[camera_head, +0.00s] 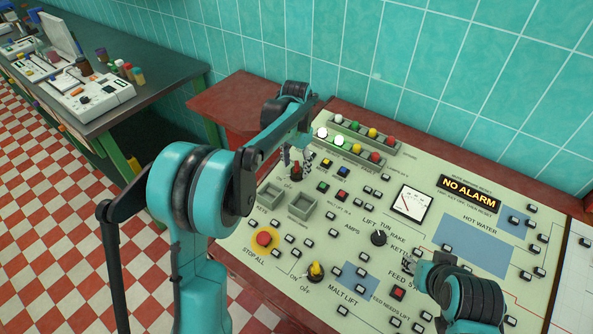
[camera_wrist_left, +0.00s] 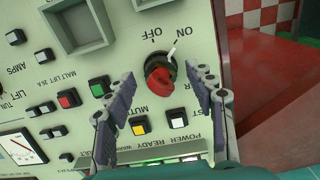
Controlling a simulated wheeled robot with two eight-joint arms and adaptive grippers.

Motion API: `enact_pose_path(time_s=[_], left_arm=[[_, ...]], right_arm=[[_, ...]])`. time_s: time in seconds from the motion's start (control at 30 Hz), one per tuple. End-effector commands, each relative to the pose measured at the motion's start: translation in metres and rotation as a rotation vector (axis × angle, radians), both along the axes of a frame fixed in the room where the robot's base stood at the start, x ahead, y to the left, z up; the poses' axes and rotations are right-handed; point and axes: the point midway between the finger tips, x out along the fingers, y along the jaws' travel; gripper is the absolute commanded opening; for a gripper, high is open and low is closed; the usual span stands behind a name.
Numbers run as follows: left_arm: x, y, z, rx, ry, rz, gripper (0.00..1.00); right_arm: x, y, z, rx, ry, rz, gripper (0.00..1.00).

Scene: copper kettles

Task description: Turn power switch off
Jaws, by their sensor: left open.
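The power switch is a red rotary knob (camera_wrist_left: 159,80) on the pale control panel, labelled OFF and ON. In the left wrist view its white pointer leans toward the ON label. It also shows in the head view (camera_head: 295,173), partly hidden by the gripper. My left gripper (camera_wrist_left: 162,74) is open, with one finger on each side of the knob and gaps visible between fingers and knob. In the head view the left gripper (camera_head: 294,155) is just above the knob. My right gripper (camera_head: 409,266) is low over the panel's right part; its jaws are too small to judge.
Red and green buttons (camera_head: 323,187) and a row of coloured lamps (camera_head: 354,148) lie close to the knob. A red stop button (camera_head: 264,238) and a yellow knob (camera_head: 316,271) sit lower. A tiled wall (camera_head: 400,60) stands behind.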

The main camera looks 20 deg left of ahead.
Motion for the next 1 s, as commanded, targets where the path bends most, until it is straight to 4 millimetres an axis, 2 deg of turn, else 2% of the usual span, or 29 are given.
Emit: enact_pose_path(time_s=[0.03, 0.13, 0.43, 0.6, 0.63, 1.0], left_arm=[[0.0002, 0.0000, -0.0076, 0.000, 0.000, 0.000, 0.55], [0.0001, 0.0001, -0.0136, 0.000, 0.000, 0.000, 0.55], [0.0000, 0.0000, -0.0149, 0.000, 0.000, 0.000, 0.55], [0.0000, 0.0000, -0.0148, 0.000, 0.000, 0.000, 0.10], [-0.0001, 0.0000, -0.0148, 0.000, 0.000, 0.000, 0.05], [-0.0002, -0.0001, -0.0146, 0.000, 0.000, 0.020, 0.05]], right_arm=[[0.0000, 0.0000, -0.0042, 0.000, 0.000, 0.000, 0.40], [0.0000, 0.0000, -0.0060, 0.000, 0.000, 0.000, 0.40], [0.0001, 0.0000, -0.0056, 0.000, 0.000, 0.000, 0.40], [0.0001, 0.0000, -0.0057, 0.000, 0.000, 0.000, 0.40], [0.0001, 0.0000, -0.0057, 0.000, 0.000, 0.000, 0.40], [0.0001, 0.0000, -0.0041, 0.000, 0.000, 0.000, 0.40]])
